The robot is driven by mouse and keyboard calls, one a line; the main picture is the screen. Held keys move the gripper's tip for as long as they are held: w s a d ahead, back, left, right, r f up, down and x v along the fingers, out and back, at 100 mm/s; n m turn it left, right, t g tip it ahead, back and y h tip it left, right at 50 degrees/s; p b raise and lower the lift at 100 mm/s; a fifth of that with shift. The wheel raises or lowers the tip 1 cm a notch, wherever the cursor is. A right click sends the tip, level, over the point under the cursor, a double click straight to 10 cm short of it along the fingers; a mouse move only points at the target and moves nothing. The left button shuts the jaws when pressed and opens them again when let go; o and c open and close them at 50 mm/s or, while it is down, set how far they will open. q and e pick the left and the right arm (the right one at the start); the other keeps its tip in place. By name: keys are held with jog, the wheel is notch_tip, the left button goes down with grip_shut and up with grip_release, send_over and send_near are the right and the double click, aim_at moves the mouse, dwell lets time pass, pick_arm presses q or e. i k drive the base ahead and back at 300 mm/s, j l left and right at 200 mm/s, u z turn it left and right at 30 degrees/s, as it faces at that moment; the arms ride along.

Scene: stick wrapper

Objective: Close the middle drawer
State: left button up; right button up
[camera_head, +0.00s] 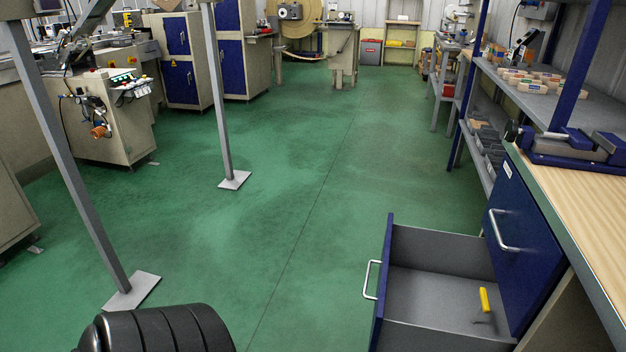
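An open drawer (440,248) juts out to the left from under the workbench at the lower right. It has a blue front, grey walls and a silver bar handle (371,280) on its left face. A tool with a yellow handle (484,299) lies inside it. A blue front with its own silver handle (503,231) is shut above the open drawer. What lies below the open drawer is out of frame. Neither of my grippers is in view.
The wooden workbench top (585,215) carries a blue vise (580,147). Two grey posts (222,110) with flat foot plates stand on the left. Machines and blue cabinets (182,60) line the far left. The green floor (290,200) left of the drawer is clear.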

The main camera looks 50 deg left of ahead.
aim_at(428, 299)
jog(key=i+j+u, duration=0.1)
jog(key=j+u, duration=0.15)
jog(key=i+j+u, duration=0.1)
jog(key=j+u, duration=0.15)
jog(key=j, duration=0.2)
jog(key=i+j+u, duration=0.15)
jog(key=j+u, duration=0.15)
